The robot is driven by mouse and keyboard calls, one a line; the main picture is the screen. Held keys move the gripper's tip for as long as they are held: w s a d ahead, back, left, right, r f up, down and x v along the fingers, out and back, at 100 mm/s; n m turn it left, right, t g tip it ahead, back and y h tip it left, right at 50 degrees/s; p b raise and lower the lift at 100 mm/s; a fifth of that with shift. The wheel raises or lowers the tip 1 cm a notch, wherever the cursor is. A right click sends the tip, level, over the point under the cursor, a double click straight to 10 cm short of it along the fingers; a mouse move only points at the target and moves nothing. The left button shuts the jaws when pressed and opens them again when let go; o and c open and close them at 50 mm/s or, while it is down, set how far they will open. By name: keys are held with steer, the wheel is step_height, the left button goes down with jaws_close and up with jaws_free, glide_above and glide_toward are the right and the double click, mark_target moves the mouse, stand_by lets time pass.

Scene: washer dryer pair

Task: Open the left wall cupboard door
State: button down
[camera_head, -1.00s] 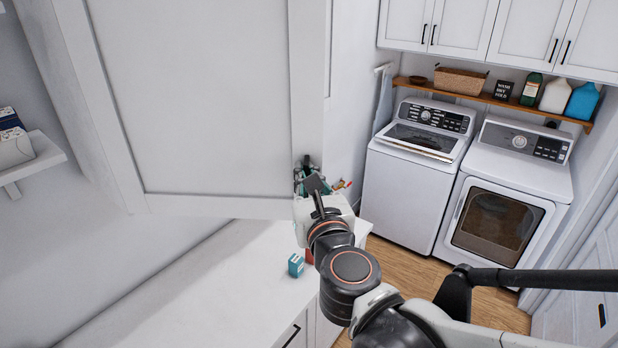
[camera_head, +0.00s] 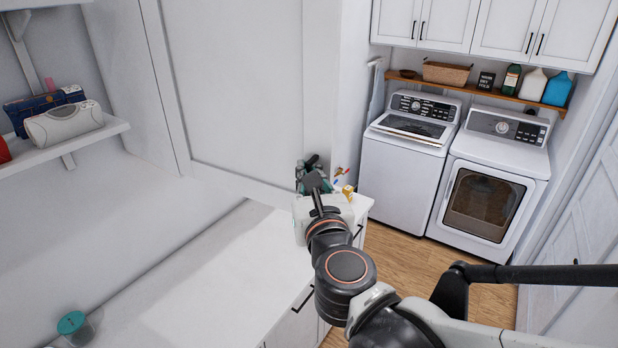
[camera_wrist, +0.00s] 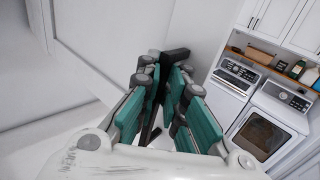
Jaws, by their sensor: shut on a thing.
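The white wall cupboard door (camera_head: 245,85) has a recessed panel and fills the upper middle of the head view. It also fills the upper left of the wrist view (camera_wrist: 100,40). My gripper (camera_head: 312,165), with its teal finger pads, is at the door's lower right corner. In the wrist view my gripper (camera_wrist: 165,68) is shut on the door's dark handle (camera_wrist: 150,122), which is mostly hidden between the fingers. I cannot tell for sure how far the door stands from its frame.
A white counter (camera_head: 215,285) runs below, with a teal-lidded jar (camera_head: 75,328) on it. A washer (camera_head: 405,165) and dryer (camera_head: 485,190) stand at the back right. Wooden floor (camera_head: 400,265) is clear between.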

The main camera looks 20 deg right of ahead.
steer(key=shift+s+a, duration=0.15)
steer(key=shift+a, duration=0.1)
steer(key=c, duration=1.7)
jaws_free()
steer(key=shift+s, duration=0.1)
steer(key=shift+s+a, duration=0.3)
steer(key=shift+s, duration=1.65)
steer(key=shift+s+a, duration=0.3)
steer(key=shift+s, duration=1.65)
steer(key=shift+s+a, duration=0.3)
steer(key=shift+s, duration=1.65)
